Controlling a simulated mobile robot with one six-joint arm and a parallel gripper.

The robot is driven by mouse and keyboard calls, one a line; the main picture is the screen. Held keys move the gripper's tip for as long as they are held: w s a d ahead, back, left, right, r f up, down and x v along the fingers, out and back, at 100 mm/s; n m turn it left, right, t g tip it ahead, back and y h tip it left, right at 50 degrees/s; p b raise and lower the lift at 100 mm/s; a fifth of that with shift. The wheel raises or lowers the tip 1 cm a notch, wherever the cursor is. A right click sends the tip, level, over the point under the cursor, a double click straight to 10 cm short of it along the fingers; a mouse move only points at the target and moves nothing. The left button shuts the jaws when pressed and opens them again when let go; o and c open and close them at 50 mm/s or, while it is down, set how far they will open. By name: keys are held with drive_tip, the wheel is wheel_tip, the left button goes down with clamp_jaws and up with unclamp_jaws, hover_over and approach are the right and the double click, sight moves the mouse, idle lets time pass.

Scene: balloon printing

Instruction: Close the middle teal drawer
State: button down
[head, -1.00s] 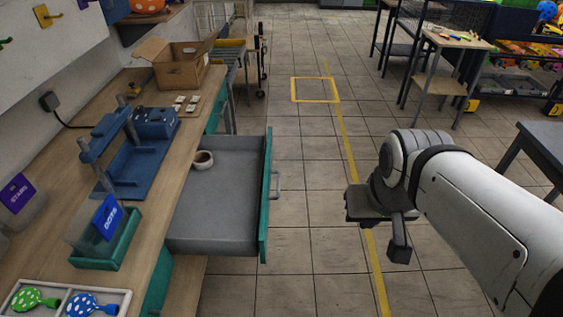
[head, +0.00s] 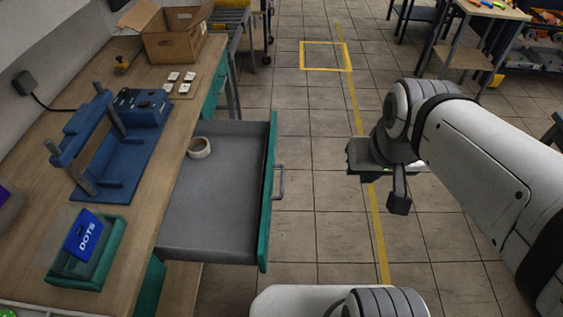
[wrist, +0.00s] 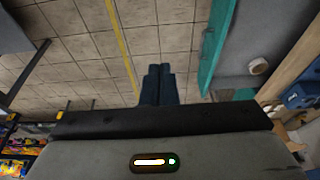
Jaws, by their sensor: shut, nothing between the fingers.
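The middle teal drawer (head: 267,195) is pulled far out of the workbench in the head view. Its grey inside holds only a roll of tape (head: 199,147) near the back. A metal handle (head: 279,182) sits on the outer side of its teal front. My gripper (head: 398,203) is to the right of the drawer front, apart from it, above the floor. In the wrist view my gripper (wrist: 158,72) has its dark fingers together and empty. The teal drawer front (wrist: 213,45) and the tape roll (wrist: 258,67) show to the right there.
A small table (head: 478,45) stands at the far right. The tiled floor between drawer and arm is clear.

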drive_tip(key=w+a+f+m+g+y+b, duration=0.1)
drive_tip(key=w+a+f+m+y+b, duration=0.15)
drive_tip(key=w+f+m+b, duration=0.6)
drive_tip(key=w+a+f+m+g+y+b, duration=0.15)
drive_tip(key=f+m+y+b, duration=0.35)
drive_tip(key=f, duration=0.9)
drive_tip(key=w+a+f+m+g+y+b, duration=0.1)
drive_tip(key=w+a+f+m+y+b, duration=0.1)
drive_tip(key=w+f+m+b, duration=0.55)
drive_tip(key=s+a+f+n+b, duration=0.1)
drive_tip(key=a+f+n+b, duration=0.1)
drive_tip(key=a+f, duration=0.8)
drive_tip(key=shift+s+a+n+b, duration=0.3)
drive_tip(key=shift+a+b, duration=0.2)
drive_tip(key=shift+b, duration=0.05)
drive_tip(key=shift+f+t+h, duration=0.1)
drive_tip(key=shift+t+h, duration=0.15)
